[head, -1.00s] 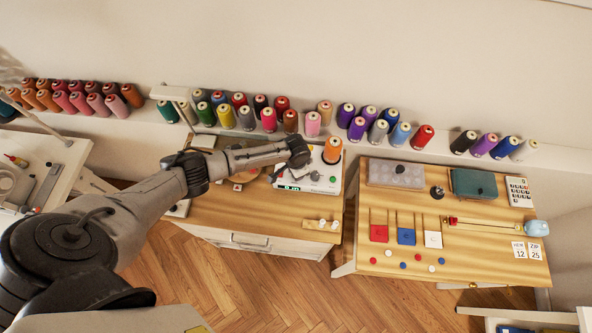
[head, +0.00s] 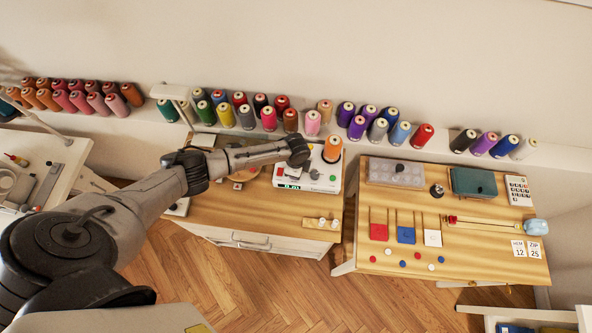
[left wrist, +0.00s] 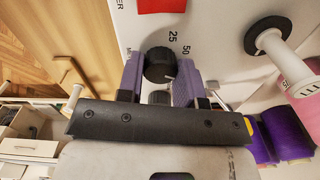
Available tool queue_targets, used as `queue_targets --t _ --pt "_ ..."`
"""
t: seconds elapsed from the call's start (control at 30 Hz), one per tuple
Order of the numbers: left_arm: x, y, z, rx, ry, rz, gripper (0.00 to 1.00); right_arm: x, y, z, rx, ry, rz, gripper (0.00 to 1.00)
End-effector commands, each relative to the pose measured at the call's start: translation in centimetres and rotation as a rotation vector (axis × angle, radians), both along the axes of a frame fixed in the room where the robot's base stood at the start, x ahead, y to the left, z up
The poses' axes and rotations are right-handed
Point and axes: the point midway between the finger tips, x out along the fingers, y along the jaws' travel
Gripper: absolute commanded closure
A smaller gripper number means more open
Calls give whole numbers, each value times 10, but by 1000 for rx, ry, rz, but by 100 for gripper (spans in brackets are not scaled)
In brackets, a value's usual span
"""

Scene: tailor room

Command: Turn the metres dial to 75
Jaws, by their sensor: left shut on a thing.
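The metres dial is a round black knob (left wrist: 158,65) on a white panel, with the printed marks 25 and 50 beside it. A pale pointer line shows on the knob's lower right edge in the left wrist view, turned away from the 25 mark; any mark it points at is hidden. My left gripper (left wrist: 157,78) has its purple fingers on both sides of the knob, shut on it. In the head view my left gripper (head: 299,154) is over the white machine (head: 328,185) and hides the dial. My right gripper is not in view.
The machine has a small green display (head: 290,186), a red button (head: 314,175) and an orange spool (head: 332,149). Thread spools line the shelf behind. A second table (head: 450,268) stands to the right.

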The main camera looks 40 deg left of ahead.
Motion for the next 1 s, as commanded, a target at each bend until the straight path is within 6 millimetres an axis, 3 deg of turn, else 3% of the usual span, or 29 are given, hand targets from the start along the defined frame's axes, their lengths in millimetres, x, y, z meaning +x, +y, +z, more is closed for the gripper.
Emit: queue_targets --t 0.73,0.77,1.0 --pt "0 0 0 0 0 -75 90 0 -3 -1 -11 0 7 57" --pt "0 0 0 0 0 -75 65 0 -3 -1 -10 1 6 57" --pt "0 0 0 0 0 -74 42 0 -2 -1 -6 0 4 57"
